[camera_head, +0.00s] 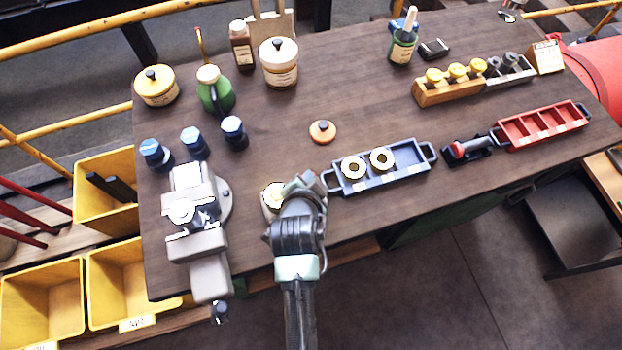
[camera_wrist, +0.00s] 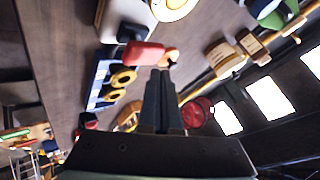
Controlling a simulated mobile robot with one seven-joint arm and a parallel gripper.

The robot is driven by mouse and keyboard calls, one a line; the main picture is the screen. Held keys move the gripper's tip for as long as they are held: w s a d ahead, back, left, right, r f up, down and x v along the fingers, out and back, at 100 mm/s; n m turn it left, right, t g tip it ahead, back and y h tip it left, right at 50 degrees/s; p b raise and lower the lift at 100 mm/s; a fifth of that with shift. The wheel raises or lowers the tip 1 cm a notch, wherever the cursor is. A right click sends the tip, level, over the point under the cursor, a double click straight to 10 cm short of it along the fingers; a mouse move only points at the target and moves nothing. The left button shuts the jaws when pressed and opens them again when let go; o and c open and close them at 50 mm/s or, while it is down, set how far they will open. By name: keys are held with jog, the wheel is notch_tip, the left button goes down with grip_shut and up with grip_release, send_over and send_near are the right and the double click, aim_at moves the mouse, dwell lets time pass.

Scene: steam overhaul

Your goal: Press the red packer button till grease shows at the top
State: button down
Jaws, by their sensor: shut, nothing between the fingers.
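The red packer button (camera_wrist: 143,53) shows in the wrist view as a rounded red block, just beyond and left of my fingertips. A gap or contact cannot be told. My gripper (camera_wrist: 160,73) is shut and empty. In the head view my gripper (camera_head: 305,183) is at the front edge of the bench, left of the blue tray, and hides the button. A round pale part with a yellowish centre (camera_head: 273,196), likely the packer's top, stands beside it. It also shows at the wrist view's top edge (camera_wrist: 172,7). Whether the yellow is grease is unclear.
The blue tray (camera_head: 405,180) with two brass rings stands right of my gripper. A grey vise (camera_head: 197,240) stands to the left. A red tray (camera_head: 542,125) is far right. The bench's middle back is mostly clear.

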jog(key=shift+r+p, duration=1.85)
jog(key=shift+r, duration=0.5)
